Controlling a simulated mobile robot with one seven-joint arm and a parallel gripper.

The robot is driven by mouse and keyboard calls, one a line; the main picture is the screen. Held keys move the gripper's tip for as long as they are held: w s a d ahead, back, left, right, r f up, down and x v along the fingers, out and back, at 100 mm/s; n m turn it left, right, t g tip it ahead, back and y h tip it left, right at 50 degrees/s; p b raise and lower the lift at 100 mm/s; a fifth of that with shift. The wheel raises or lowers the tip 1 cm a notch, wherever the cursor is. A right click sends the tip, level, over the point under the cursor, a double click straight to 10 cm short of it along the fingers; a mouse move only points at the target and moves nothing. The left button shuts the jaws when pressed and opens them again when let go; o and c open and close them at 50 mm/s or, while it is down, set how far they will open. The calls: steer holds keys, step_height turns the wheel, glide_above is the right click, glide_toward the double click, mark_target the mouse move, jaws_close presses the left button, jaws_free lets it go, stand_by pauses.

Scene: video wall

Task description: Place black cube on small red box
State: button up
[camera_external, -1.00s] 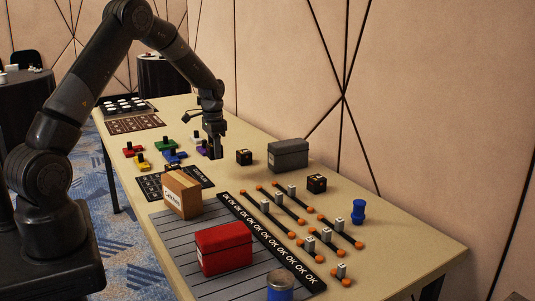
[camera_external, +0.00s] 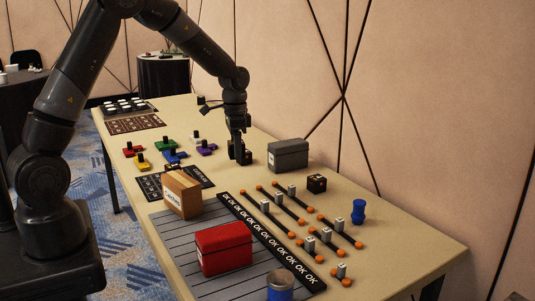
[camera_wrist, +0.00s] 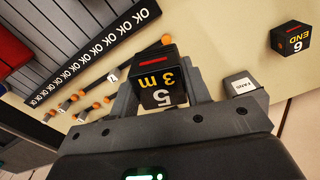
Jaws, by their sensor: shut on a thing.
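My gripper (camera_external: 240,160) is low over the table, shut on a black cube (camera_external: 248,159) left of the grey box. In the wrist view the cube (camera_wrist: 160,82) sits between the fingers, with yellow and white markings and a red bar.
The grey box (camera_external: 289,155) stands close right of my gripper. A cardboard box (camera_external: 182,194) is left of the red box. Sliders with orange ends (camera_external: 282,228), a blue object (camera_external: 358,212) and a blue can (camera_external: 280,286) stand nearer. Colored pieces (camera_external: 175,156) lie left.

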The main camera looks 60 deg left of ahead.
steer(key=s+d+r+m, duration=0.3)
steer(key=s+d+m, duration=0.15)
steer(key=d, duration=0.75)
steer(key=s+d+r+m, duration=0.25)
steer(key=s+d, duration=0.25)
steer(key=d, duration=0.7)
steer(key=s+d+r+m, duration=0.1)
steer(key=s+d+m, duration=0.4)
steer(key=s, duration=0.4)
steer(key=s+d+r+m, duration=0.1)
steer(key=s+d+m, duration=0.2)
steer(key=s+d, duration=0.55)
glide_above(223, 232)
step_height(223, 232, down, 7)
steer(key=shift+r, duration=0.15)
steer(key=shift+a+f, duration=0.1)
steer(key=shift+f, duration=2)
